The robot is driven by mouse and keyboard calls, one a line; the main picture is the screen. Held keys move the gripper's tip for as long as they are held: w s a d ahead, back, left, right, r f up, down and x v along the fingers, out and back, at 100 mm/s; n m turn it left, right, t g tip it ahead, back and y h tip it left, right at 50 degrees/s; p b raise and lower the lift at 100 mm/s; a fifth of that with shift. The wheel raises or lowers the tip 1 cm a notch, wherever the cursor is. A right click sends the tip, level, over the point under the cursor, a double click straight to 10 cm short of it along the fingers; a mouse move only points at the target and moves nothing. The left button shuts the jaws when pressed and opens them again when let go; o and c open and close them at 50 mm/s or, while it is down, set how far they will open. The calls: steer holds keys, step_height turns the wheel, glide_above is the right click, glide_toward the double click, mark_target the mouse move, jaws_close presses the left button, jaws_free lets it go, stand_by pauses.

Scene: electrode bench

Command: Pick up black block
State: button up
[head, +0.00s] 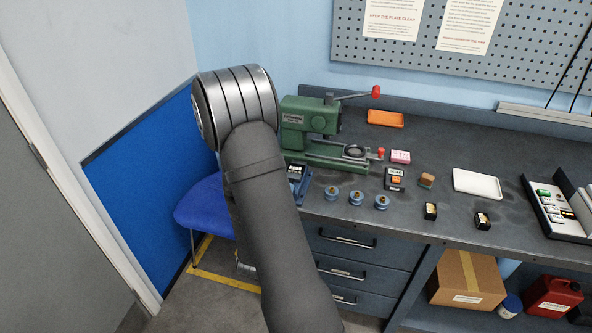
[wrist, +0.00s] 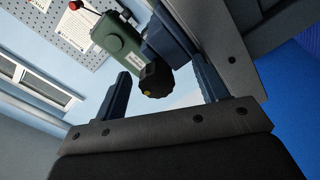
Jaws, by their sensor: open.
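Two small black blocks with pale labels stand near the bench's front edge in the head view. One black block (head: 430,211) is at the middle right, and the other black block (head: 482,221) is farther right. Neither shows in the wrist view. My gripper (wrist: 160,88) is open in the wrist view, its two dark fingers apart, with nothing held between them. The green press and its black knob (wrist: 155,79) appear beyond the fingers. In the head view my arm hides most of the gripper's area, left of the blocks.
The green press (head: 310,130) stands at the bench's left end. Several blue round pieces (head: 356,197), a brown block (head: 427,180), a white tray (head: 478,184) and an orange tray (head: 385,118) lie around. A sorting case (head: 562,229) is at right. A blue chair (head: 205,207) stands left.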

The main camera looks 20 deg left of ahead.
steer(key=a+m+g+y, duration=0.2)
steer(key=a+m+g, duration=0.15)
steer(key=a, duration=0.55)
steer(key=w+a+r+m+g+y, duration=0.35)
steer(key=w+a+g, duration=0.35)
steer(key=w+a, duration=0.3)
step_height(320, 180, up, 17)
steer(key=m+g+h, duration=0.6)
steer(key=g, duration=0.1)
glide_above(296, 167)
steer(key=shift+y, duration=0.25)
steer(key=f, duration=1.2)
steer(key=shift+a, duration=0.3)
steer(key=shift+w+d+f, duration=0.1)
steer(key=shift+d+f, duration=0.05)
steer(key=shift+f, duration=1.2)
steer(key=shift+d+f, duration=0.1)
steer(key=shift+f, duration=1.25)
